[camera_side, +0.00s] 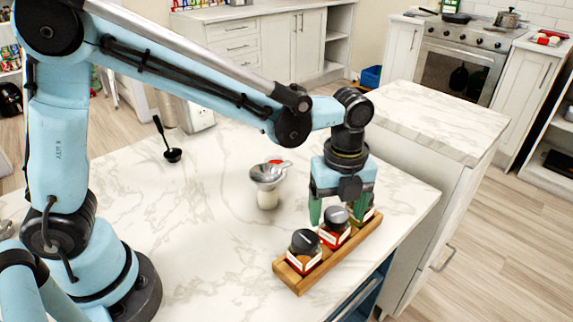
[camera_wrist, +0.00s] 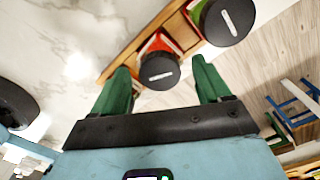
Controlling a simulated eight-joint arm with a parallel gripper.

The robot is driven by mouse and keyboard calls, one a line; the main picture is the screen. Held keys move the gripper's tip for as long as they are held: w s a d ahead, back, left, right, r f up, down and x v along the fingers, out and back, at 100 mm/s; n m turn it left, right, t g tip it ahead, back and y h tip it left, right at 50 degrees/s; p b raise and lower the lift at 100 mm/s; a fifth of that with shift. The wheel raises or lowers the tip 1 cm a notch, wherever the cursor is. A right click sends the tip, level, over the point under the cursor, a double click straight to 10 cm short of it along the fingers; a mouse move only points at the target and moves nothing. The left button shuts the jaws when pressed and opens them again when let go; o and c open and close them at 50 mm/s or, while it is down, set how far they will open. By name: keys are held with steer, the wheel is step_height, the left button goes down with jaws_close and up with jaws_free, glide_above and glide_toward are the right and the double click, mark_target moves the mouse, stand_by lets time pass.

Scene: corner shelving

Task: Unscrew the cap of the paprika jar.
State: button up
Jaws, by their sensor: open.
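Jars with dark round caps stand upright in a wooden rack (camera_side: 299,284) at the table's right edge. The front jar (camera_side: 304,258) has a black cap, the middle jar (camera_side: 334,238) holds red contents, and a third is partly hidden behind my gripper. The labels are too small to read, so I cannot tell which is paprika. My gripper (camera_side: 343,212) points down over the rack's far half. In the wrist view its green fingers (camera_wrist: 160,66) are apart, with one dark cap (camera_wrist: 160,72) between their tips. Another capped jar (camera_wrist: 228,20) lies beyond. Contact is not visible.
The marble table (camera_side: 190,235) is clear between my base and the rack. A marble-topped counter (camera_side: 440,115) stands close behind my gripper.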

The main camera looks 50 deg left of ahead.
mark_target(337, 214)
steer(key=c, duration=1.2)
steer(key=n, duration=0.4)
steer(key=shift+n, duration=0.3)
steer(key=n, duration=0.4)
steer(key=shift+n, duration=0.3)
steer(key=shift+r, duration=0.1)
steer(key=shift+r, duration=0.1)
steer(key=shift+r, duration=1.85)
